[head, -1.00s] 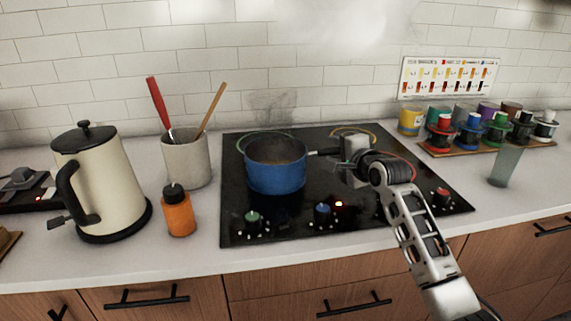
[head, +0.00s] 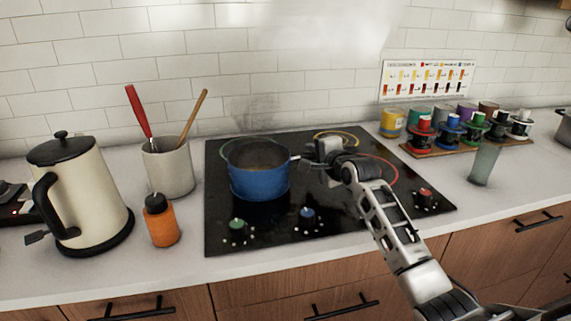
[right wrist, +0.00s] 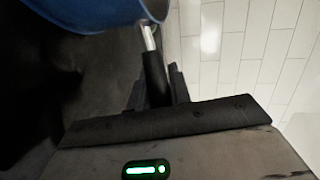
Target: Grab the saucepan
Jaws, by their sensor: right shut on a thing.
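The blue saucepan (head: 258,180) stands on the black cooktop, over the left rear burner ring, with its handle pointing right. Its blue side (right wrist: 90,12) fills the top left of the right wrist view. My right gripper (head: 318,157) is at the handle, to the right of the pan. In the right wrist view, my right gripper (right wrist: 157,92) is shut around the dark handle (right wrist: 155,72), whose silver neck joins the pan. In the head view the arm hides most of the handle and the fingertips. My left gripper is out of view.
The black cooktop (head: 350,219) has coloured knobs along its front. A cream kettle (head: 95,195), an orange bottle (head: 161,226) and a utensil crock (head: 172,170) stand to the left. A glass (head: 484,164) and several coloured pots stand to the right.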

